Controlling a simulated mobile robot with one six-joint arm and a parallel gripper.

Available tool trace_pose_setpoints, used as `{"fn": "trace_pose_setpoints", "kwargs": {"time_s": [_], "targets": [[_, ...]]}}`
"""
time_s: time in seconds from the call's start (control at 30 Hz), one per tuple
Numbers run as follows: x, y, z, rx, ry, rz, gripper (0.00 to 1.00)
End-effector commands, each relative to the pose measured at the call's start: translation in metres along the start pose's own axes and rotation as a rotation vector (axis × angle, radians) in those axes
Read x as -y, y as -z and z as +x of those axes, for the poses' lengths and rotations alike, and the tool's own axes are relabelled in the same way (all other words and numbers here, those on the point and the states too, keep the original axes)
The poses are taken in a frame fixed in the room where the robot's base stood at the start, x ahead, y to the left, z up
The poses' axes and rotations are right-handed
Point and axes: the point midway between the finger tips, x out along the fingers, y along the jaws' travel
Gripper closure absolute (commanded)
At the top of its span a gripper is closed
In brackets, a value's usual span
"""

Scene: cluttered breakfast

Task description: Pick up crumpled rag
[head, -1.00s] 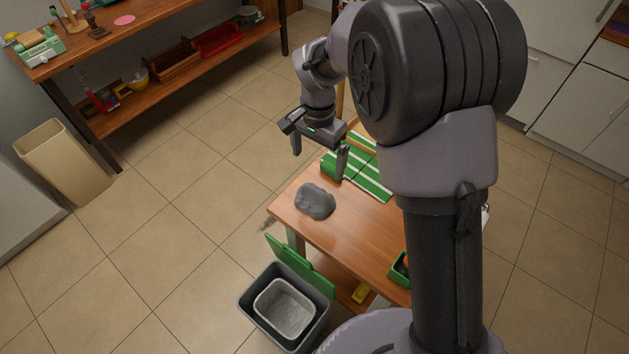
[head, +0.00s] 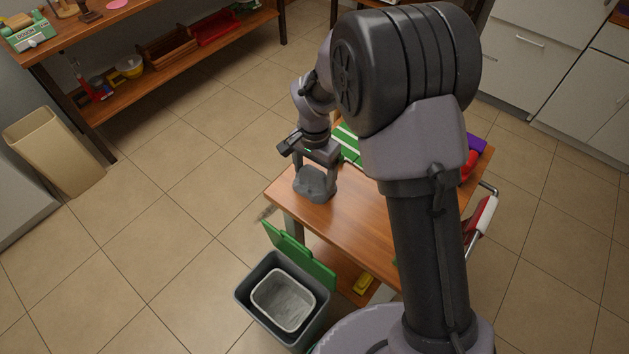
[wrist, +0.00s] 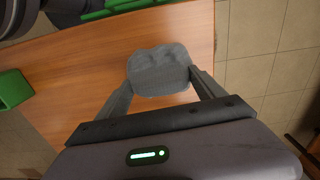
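The crumpled rag (head: 314,184) is a grey lump on the near left part of the wooden table (head: 350,220). In the wrist view the rag (wrist: 160,70) lies ahead of my gripper (wrist: 160,84), with one finger at each side of its near end. In the head view my gripper (head: 315,180) is down at the rag, its fingers on either side of it. The fingers are spread about as wide as the rag. I cannot tell whether they touch or press on it.
A green-and-white striped cloth (head: 348,144) lies behind the rag. A grey bin (head: 247,292) with a green lid (head: 300,257) stands on the floor before the table. A green container (wrist: 13,89) shows at the wrist view's left edge. The table's middle is clear.

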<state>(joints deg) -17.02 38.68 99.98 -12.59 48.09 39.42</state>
Motion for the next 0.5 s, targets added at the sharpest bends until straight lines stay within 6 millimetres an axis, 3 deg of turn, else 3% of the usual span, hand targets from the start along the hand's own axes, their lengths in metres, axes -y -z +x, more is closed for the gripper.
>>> {"fn": "trace_pose_setpoints", "kwargs": {"time_s": [0.03,0.2,0.5], "targets": [[0.0000,0.0000,-0.0001,0.000,0.000,0.000,0.33],[0.0000,0.0000,0.0000,0.000,0.000,0.000,0.67],[0.0001,0.0002,-0.0040,0.000,0.000,0.000,0.68]]}}
